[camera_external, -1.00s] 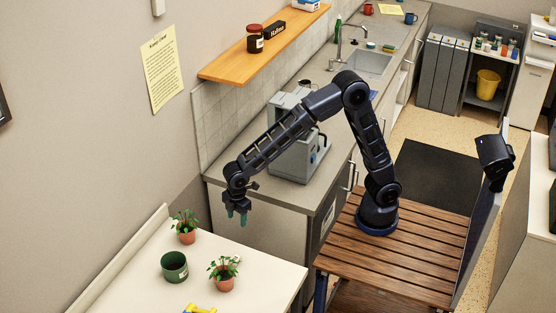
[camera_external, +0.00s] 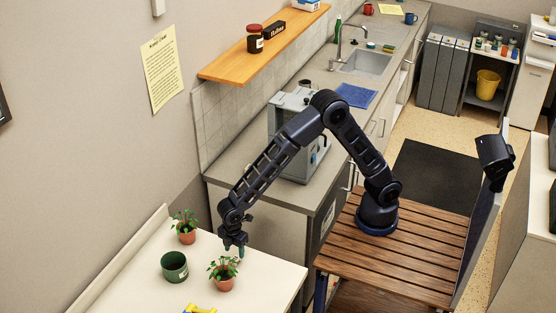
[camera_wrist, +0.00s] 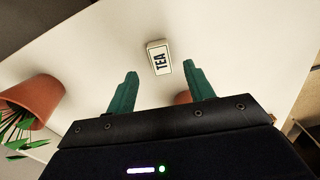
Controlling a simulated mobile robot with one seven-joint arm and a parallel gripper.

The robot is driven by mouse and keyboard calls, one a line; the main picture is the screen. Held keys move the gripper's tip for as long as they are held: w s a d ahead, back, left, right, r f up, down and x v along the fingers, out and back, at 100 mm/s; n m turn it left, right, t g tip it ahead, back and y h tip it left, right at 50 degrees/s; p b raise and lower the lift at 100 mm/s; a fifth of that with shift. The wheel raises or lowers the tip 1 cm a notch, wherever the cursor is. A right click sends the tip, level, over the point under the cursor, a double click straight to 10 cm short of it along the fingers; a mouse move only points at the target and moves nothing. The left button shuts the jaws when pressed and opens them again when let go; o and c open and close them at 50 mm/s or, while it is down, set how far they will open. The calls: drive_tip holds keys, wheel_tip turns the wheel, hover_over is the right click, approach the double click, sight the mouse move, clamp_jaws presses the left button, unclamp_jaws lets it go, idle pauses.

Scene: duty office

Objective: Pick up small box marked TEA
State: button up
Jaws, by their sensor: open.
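The small white box marked TEA (camera_wrist: 159,58) lies on the pale table (camera_wrist: 100,50) in the wrist view, with its dark lettering facing me. My gripper (camera_wrist: 160,71) is open and empty, with its two green fingers apart. The box shows beyond and between the fingertips, and no contact is visible. In the external view my gripper (camera_external: 234,250) points down over the pale table (camera_external: 262,270), just behind a potted plant. I cannot make out the box there; my gripper and the plant cover that spot.
A terracotta pot (camera_wrist: 34,101) is at left in the wrist view. A yellow and blue object (camera_external: 199,309) lies at the front.

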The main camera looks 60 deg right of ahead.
sight(235, 258)
wheel_tip(235, 258, down, 5)
drive_tip(key=shift+r, duration=0.1)
drive_tip(key=c, duration=1)
